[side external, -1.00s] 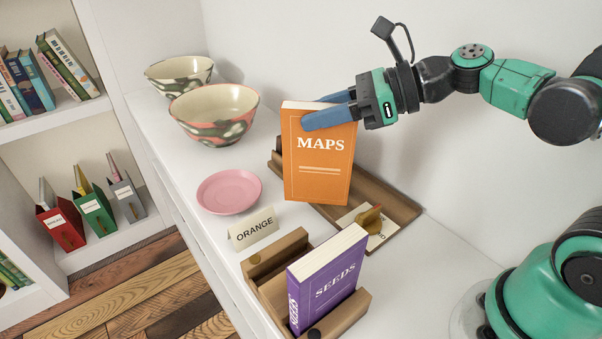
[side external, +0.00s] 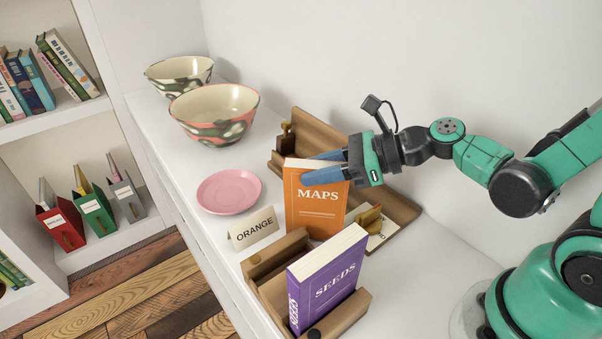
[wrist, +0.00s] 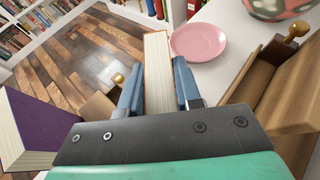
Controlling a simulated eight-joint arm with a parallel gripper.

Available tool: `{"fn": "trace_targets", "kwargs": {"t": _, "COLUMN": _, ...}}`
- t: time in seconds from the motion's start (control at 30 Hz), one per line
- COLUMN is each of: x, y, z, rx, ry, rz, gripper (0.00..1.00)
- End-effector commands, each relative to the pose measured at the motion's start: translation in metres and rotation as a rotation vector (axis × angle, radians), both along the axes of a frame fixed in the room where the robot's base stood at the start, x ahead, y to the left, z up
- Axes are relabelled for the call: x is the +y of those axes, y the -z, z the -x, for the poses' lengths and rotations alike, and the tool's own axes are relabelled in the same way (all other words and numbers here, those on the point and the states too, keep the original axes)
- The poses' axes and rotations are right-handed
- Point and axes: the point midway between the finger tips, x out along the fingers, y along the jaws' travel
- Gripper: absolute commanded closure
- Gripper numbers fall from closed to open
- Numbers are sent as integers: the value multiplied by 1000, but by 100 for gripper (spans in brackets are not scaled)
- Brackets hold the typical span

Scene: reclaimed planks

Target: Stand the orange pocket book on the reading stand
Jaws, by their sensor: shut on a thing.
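The orange pocket book (side external: 316,203), marked MAPS, is upright in my gripper (side external: 326,171). The blue fingers are shut on its upper part, and its page edge (wrist: 157,75) shows between them in the wrist view. Its lower end is behind the front wooden stand and the purple book, so I cannot tell whether it touches anything. The front wooden stand (side external: 271,292) holds a purple SEEDS book (side external: 328,282). A second wooden stand (side external: 318,133) lies behind the orange book, with a brass knob and a partly hidden card. I cannot tell which is the reading stand.
An ORANGE card (side external: 254,229) stands left of the orange book. A pink plate (side external: 228,192) and two patterned bowls (side external: 214,113) are farther back. The shelf is bare to the right of the purple book. The shelf's front edge drops to a plank floor (side external: 150,290).

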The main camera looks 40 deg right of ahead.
Motion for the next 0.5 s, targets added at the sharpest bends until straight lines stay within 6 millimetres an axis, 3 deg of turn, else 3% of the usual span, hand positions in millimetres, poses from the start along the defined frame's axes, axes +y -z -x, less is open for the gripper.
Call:
{"fn": "trace_targets", "kwargs": {"t": 0.37, "x": 0, "y": 6, "z": 1, "rx": 0, "ry": 0, "rz": 0, "gripper": 100}}
{"fn": "trace_targets", "kwargs": {"t": 0.4, "x": 0, "y": 6, "z": 1, "rx": 0, "ry": 0, "rz": 0, "gripper": 66}}
{"fn": "trace_targets", "kwargs": {"t": 0.5, "x": 0, "y": 6, "z": 1, "rx": 0, "ry": 0, "rz": 0, "gripper": 40}}
